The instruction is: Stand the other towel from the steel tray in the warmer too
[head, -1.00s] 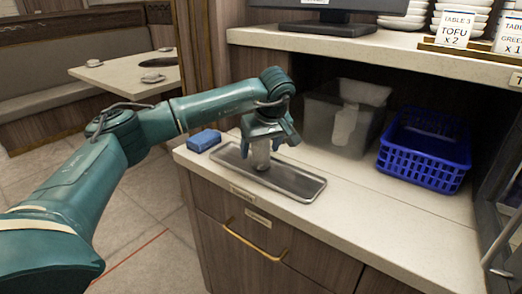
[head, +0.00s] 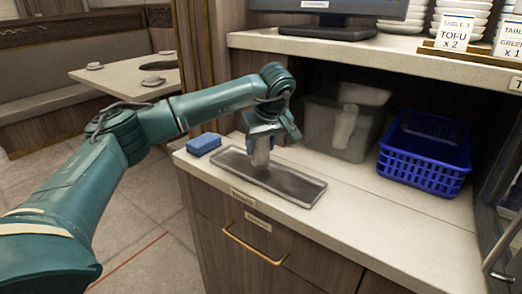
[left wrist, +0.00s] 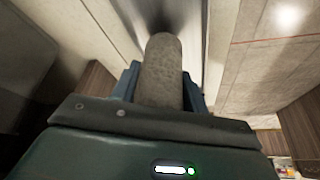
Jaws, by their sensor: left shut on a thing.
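My left gripper (head: 262,134) is shut on a grey rolled towel (head: 261,157), which hangs upright over the left part of the steel tray (head: 297,188). In the left wrist view the towel (left wrist: 161,75) stands out between the two fingers (left wrist: 160,92). I cannot tell whether its lower end still touches the tray. The rest of the tray looks empty. My right gripper is not in view. The warmer is not clearly seen; a dark-framed unit with a metal handle (head: 497,250) shows at the right edge.
A blue sponge-like block (head: 204,144) lies left of the tray. A grey bin (head: 318,122) with a pale item inside and a blue basket (head: 424,155) stand under the shelf (head: 400,55). The counter right of the tray is clear.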

